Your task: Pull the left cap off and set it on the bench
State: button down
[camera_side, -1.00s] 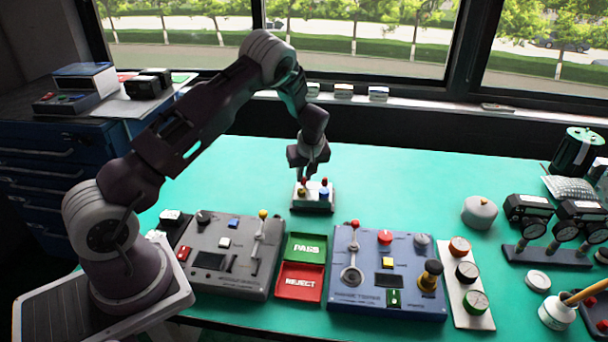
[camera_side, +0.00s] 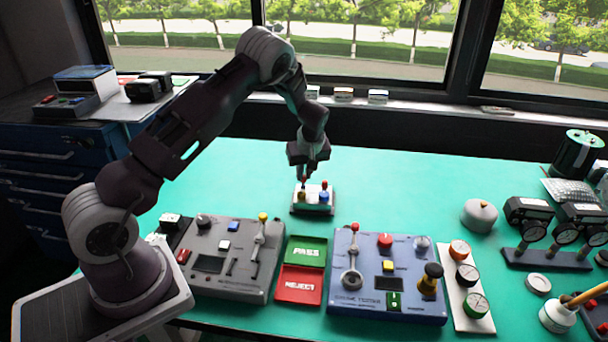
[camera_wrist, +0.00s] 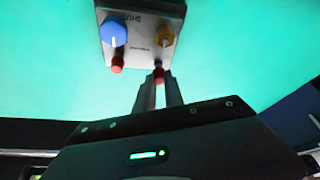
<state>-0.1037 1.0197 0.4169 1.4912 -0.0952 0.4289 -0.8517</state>
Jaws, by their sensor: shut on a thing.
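The valve positioner (camera_side: 313,208) is a small grey box on the bench, with a yellow knob (camera_wrist: 165,37) and a blue knob (camera_wrist: 114,32) on its face. The left cap (camera_wrist: 158,76) is red and sits between the fingertips in the wrist view, on the yellow knob's side. My gripper (camera_wrist: 158,86) is shut on it, reaching down at the back of the positioner. Dark blue shows just beyond the cap; I cannot tell whether the cap is still seated. The right cap (camera_wrist: 117,65), also red, is at the positioner's edge near the blue knob.
The green bench (camera_side: 400,180) is clear around the positioner. In front stand a grey control panel (camera_side: 228,258), green and red trays (camera_side: 305,252) and a blue tester panel (camera_side: 388,275). A round grey object (camera_side: 479,214) stands to the right.

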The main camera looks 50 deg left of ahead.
aim_at(296, 221)
jog(key=shift+r, duration=0.25)
jog(key=shift+r, duration=1.9)
jog(key=s+d+m+t+h, duration=0.1)
jog(key=s+d+m, duration=0.4)
jog(key=s+d, duration=0.25)
jog(key=shift+t, duration=0.3)
jog(key=f, duration=0.3)
jog(key=s+f, duration=0.1)
jog(key=f, duration=0.6)
jog(key=shift+s+f, duration=0.15)
jog(key=shift+f, duration=0.15)
jog(key=shift+f, duration=0.1)
jog(key=c, duration=1.4)
grip_release()
jog(key=shift+c, duration=0.2)
